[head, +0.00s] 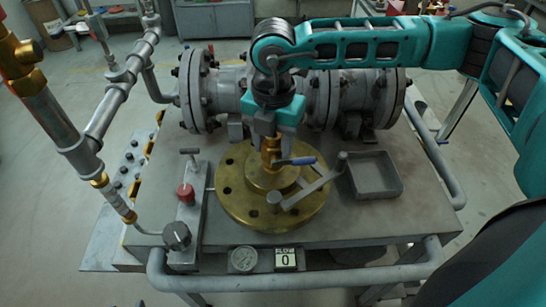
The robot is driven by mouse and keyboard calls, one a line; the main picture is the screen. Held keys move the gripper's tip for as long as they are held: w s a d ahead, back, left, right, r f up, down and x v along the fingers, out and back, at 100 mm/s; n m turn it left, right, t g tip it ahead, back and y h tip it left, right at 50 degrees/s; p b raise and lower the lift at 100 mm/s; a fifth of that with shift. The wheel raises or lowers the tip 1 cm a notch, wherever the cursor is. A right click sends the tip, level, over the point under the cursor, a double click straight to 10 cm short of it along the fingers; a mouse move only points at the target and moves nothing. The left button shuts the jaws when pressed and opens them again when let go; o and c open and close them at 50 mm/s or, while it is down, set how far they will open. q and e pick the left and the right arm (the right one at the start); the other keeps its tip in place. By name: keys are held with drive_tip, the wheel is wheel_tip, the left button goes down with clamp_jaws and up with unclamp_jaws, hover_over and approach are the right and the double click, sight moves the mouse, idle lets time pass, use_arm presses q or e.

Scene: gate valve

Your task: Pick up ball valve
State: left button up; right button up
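The ball valve (271,153) is a small brass fitting with a blue lever handle pointing right. It stands upright at the middle of a round brass flange (236,190) on the grey bench. My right gripper (268,135) points down from above, directly over the valve, with its fingertips at the valve's top. The gripper's body and fingers hide the upper part of the valve. I cannot tell whether the fingers are closed on it or only around it. My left gripper is not in view.
A grey crank arm (310,188) lies over the flange's right side. An empty grey tray (374,190) is to its right. A large flanged pipe (222,95) runs behind. A red-knobbed block (187,205) and piping stand left. A rail and gauge (243,259) line the front.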

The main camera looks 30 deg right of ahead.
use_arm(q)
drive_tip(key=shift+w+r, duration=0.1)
use_arm(e)
clamp_jaws()
drive_tip(key=shift+w+r, duration=0.1)
drive_tip(key=shift+r, duration=0.1)
